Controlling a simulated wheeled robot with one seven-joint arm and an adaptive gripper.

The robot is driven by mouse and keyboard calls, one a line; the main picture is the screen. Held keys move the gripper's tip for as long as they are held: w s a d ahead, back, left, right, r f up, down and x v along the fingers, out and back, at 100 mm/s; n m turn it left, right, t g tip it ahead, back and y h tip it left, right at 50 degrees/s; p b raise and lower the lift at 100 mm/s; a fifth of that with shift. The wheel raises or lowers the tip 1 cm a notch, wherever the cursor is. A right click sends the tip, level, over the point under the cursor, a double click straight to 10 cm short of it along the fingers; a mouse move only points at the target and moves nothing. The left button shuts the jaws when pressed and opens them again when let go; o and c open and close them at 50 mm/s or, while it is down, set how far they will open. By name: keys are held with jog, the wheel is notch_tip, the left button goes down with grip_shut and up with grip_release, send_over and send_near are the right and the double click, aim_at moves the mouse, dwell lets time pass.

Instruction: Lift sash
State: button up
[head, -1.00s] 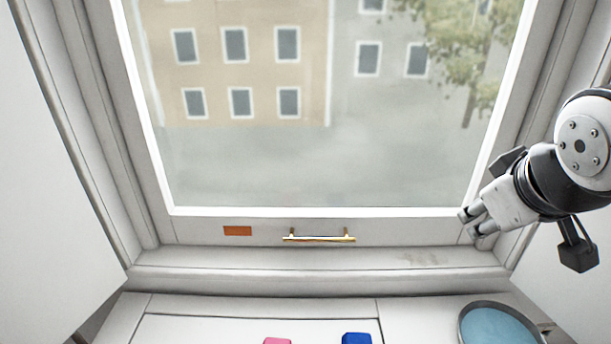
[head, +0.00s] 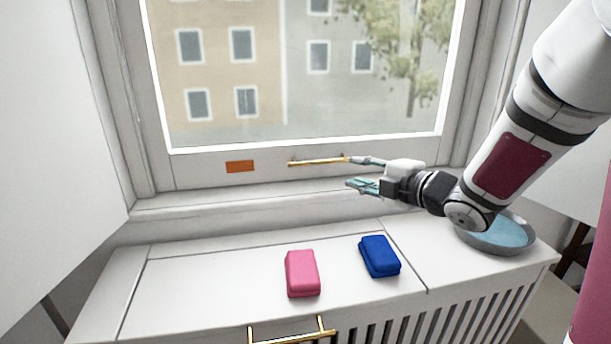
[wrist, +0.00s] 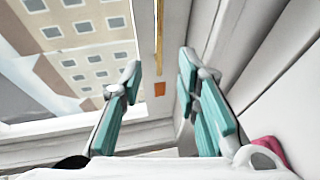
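The sash (head: 205,177) is a white window frame with glass, and its bottom rail is low in the opening, close to the sill (head: 230,199). A thin brass handle (head: 316,162) is fixed across the bottom rail. My gripper (head: 352,172) is at the right end of the handle, its teal-padded fingers spread apart. In the wrist view the handle (wrist: 159,45) runs up the picture beyond and between the open fingertips (wrist: 160,75). The gripper holds nothing. Whether a finger touches the handle I cannot tell.
An orange patch (head: 240,166) is on the rail left of the handle. Below the sill, a white top (head: 210,275) carries a pink block (head: 302,273) and a blue block (head: 380,256). A round blue-filled dish (head: 490,249) stands at right, beneath my arm.

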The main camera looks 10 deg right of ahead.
aim_at(323, 162)
jog(key=b+x, duration=0.2)
jog(key=x, duration=1.1)
jog(key=shift+w+a, duration=0.15)
jog(key=shift+w, duration=0.15)
grip_shut()
